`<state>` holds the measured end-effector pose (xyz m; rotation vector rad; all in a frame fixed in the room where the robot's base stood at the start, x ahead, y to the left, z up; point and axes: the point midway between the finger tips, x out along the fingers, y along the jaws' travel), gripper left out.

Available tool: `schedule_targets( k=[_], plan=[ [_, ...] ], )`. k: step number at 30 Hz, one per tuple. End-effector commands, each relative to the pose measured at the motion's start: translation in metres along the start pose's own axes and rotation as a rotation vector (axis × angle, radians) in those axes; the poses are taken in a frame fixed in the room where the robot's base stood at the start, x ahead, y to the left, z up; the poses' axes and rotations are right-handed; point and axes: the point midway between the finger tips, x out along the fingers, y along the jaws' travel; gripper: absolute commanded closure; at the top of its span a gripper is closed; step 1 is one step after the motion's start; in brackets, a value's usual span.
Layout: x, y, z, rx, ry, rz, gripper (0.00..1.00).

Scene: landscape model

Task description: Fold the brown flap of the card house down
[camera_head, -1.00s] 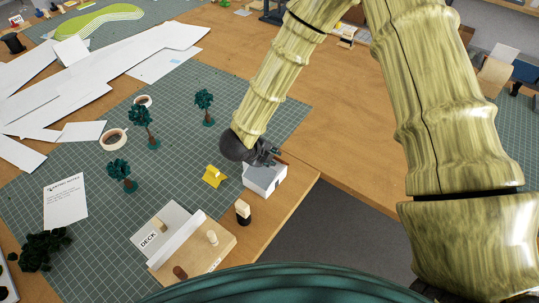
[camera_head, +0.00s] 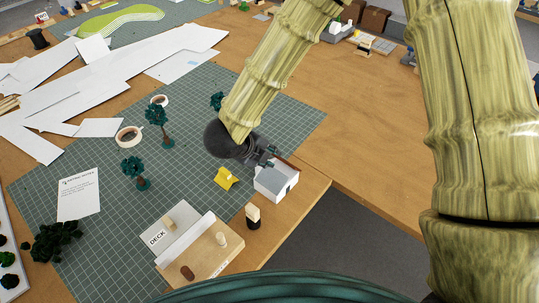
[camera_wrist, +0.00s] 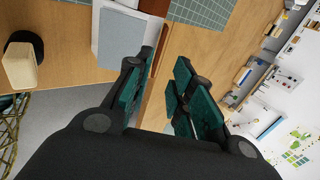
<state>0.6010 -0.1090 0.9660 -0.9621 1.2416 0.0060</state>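The card house (camera_head: 272,184) is a small white and grey box near the right edge of the green cutting mat. Its brown flap shows as a thin strip (camera_head: 288,163) along the far top edge, partly hidden by my gripper. My gripper (camera_head: 266,154) is at the far side of the house, close above it. In the wrist view the house (camera_wrist: 118,42) is at upper left, beside the left finger. A reddish-brown strip of the flap (camera_wrist: 160,52) shows just beyond that finger. My gripper (camera_wrist: 158,85) is open, its fingers apart with nothing gripped. Contact with the flap is unclear.
A yellow card piece (camera_head: 226,178) stands left of the house. A dark and pale peg-like block (camera_head: 253,215) stands in front of it. The DECK model (camera_head: 205,248) lies nearer. Small trees (camera_head: 157,117) stand to the left. The wooden table (camera_head: 370,140) is clear on the right.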

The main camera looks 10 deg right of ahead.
Motion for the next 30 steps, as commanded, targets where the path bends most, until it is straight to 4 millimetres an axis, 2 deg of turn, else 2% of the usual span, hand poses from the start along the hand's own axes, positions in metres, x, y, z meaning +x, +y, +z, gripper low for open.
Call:
schedule_targets(
  k=[5, 9, 11, 21, 25, 30],
  plan=[
    [0.0, 0.0, 0.0, 0.0, 0.0, 0.0, 0.77],
    [0.002, -0.001, 0.004, -0.005, -0.014, 0.006, 1.0],
    [0.005, -0.003, 0.011, -0.014, -0.038, 0.016, 1.0],
    [0.026, -0.025, 0.091, -0.232, -0.366, 0.146, 1.0],
    [0.029, -0.035, 0.112, -0.37, -0.483, 0.193, 1.0],
    [0.031, -0.05, 0.122, -0.578, -0.602, 0.254, 1.0]
  ],
)
